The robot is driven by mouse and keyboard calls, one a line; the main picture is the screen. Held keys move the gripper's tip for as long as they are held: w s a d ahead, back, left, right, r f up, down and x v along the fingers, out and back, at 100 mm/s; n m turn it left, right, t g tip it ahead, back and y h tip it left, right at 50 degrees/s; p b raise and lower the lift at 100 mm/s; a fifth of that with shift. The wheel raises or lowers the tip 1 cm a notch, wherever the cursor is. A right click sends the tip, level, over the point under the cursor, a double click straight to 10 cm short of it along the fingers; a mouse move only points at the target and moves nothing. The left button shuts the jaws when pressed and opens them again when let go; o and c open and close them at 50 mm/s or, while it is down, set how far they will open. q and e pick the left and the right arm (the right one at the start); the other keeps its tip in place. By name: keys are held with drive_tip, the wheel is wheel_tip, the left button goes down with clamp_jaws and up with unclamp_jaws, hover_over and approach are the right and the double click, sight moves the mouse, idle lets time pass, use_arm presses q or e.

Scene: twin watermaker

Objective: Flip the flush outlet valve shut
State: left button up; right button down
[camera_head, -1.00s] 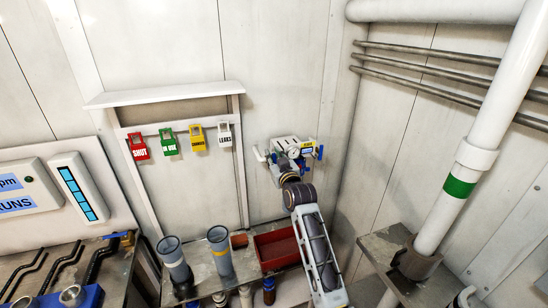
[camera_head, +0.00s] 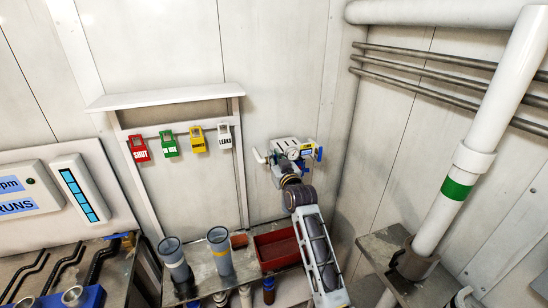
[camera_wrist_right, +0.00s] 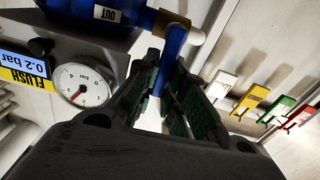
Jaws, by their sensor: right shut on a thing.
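The flush unit (camera_head: 292,148) is a white block on the back wall with a round gauge (camera_wrist_right: 82,85). In the right wrist view, the flush outlet valve's blue lever (camera_wrist_right: 174,45) hangs from a brass-coloured fitting (camera_wrist_right: 183,22) beside a blue body marked OUT (camera_wrist_right: 108,14). My right gripper (camera_wrist_right: 172,92) is shut on this lever, with dark green finger pads on both sides. The lever's lower end is partly hidden between the fingers. In the head view my right gripper (camera_head: 288,176) is in front of the unit and hides the lever. My left gripper is out of view.
Another blue handle (camera_head: 319,154) is on the unit's right side. Red, green, yellow and white tags (camera_head: 224,136) hang to the left. A red bin (camera_head: 277,248) and grey cups (camera_head: 219,250) stand below. A white pipe (camera_head: 480,150) is at the right.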

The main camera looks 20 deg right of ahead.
drive_tip(key=shift+d+m, duration=0.1)
drive_tip(key=shift+m, duration=0.2)
drive_tip(key=c, duration=1.8)
unclamp_jaws()
drive_tip(key=shift+o, duration=0.2)
drive_tip(key=shift+s, duration=0.15)
drive_tip(key=s, duration=0.7)
drive_tip(key=shift+s+d, duration=0.15)
drive_tip(key=shift+s, duration=0.2)
